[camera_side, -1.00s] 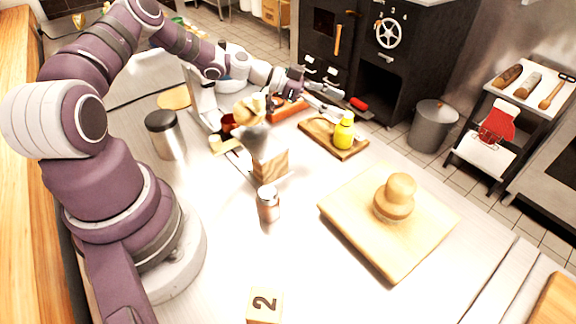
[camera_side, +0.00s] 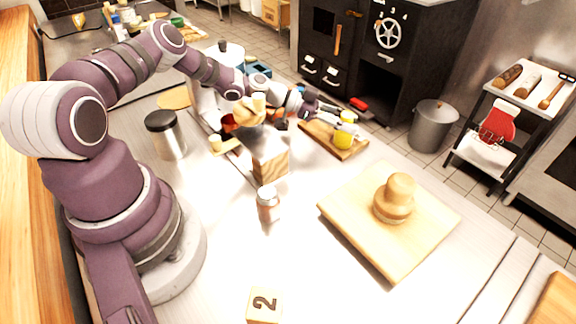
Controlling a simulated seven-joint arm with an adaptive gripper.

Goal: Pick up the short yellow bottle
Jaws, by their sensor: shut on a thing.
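The short yellow bottle (camera_side: 343,139) stands upright on a small wooden board (camera_side: 318,133) right of the middle of the side view. My gripper (camera_side: 345,122) reaches in from the left and is shut on the bottle around its upper part. A finger crosses in front of the bottle and hides part of its neck, and the yellow cap shows above it. I cannot tell whether the bottle's base is still touching the board.
A large pale board (camera_side: 365,230) with a round wooden piece (camera_side: 395,198) lies nearer. A wooden block (camera_side: 270,165), a small shaker (camera_side: 268,204) and a steel canister (camera_side: 166,135) stand left.

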